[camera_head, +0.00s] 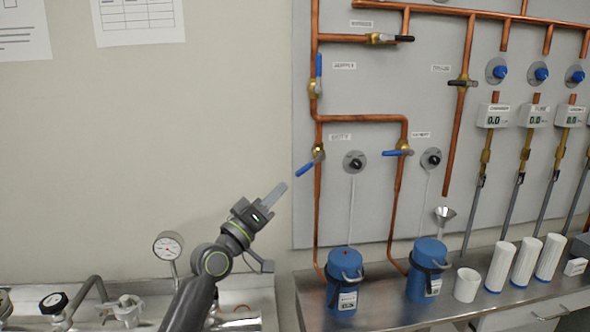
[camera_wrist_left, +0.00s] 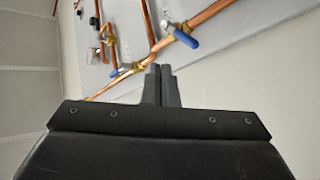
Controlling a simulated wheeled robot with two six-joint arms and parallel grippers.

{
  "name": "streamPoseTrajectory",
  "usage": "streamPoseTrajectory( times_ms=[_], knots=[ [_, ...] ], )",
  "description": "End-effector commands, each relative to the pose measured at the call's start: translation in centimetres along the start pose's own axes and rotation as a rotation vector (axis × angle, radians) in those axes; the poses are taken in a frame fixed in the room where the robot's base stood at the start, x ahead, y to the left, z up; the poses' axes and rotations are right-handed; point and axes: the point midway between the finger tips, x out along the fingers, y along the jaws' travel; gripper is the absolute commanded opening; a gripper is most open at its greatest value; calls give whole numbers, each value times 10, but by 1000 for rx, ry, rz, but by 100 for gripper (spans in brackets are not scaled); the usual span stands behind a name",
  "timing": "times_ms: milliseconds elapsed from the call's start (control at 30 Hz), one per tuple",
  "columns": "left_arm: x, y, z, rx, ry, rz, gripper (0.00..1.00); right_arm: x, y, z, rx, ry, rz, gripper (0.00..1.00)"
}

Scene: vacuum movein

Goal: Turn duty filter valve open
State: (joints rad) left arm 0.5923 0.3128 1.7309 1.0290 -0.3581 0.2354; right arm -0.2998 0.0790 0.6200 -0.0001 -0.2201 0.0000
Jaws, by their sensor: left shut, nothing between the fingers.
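On the wall panel, a brass valve with a blue lever (camera_head: 308,166) sits on the left copper pipe beside a small label (camera_head: 340,137). Its lever slants down to the left. A second blue lever (camera_head: 397,153) lies nearly level on the pipe to the right, and a third (camera_head: 318,66) stands upright above. The labels are too small to read surely, so I cannot tell which is the duty filter valve. My left gripper (camera_head: 279,193) is shut and empty, below and left of the slanted lever, apart from it. In the left wrist view, blue levers (camera_wrist_left: 185,39) (camera_wrist_left: 128,69) show beyond the fingertips (camera_wrist_left: 161,72).
Two blue canisters (camera_head: 345,283) (camera_head: 425,272) stand on the steel bench below the panel, with white cylinders (camera_head: 499,267) to the right. A pressure gauge (camera_head: 168,246) stands near my left arm.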

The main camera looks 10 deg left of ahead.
Motion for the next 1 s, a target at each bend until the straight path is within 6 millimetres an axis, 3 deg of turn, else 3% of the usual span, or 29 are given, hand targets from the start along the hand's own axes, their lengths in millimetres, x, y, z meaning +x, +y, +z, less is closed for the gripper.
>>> streamPoseTrajectory(
  times_ms=[300, 500, 767, 1000],
  knots=[
    [-14, 21, -28, 870, -203, 22, 0, -18, 1, -2, 0, 0, 0, 36],
    [-24, 25, -38, 1278, -307, 61, 0, -24, 2, -2, 0, 0, 0, 36],
    [-26, 26, -41, 1450, -352, 85, 0, -27, 2, -3, 0, 0, 0, 36],
    [5, 23, -34, 1442, -351, 85, 0, -40, 3, -4, 0, 0, 0, 36]
  ],
)
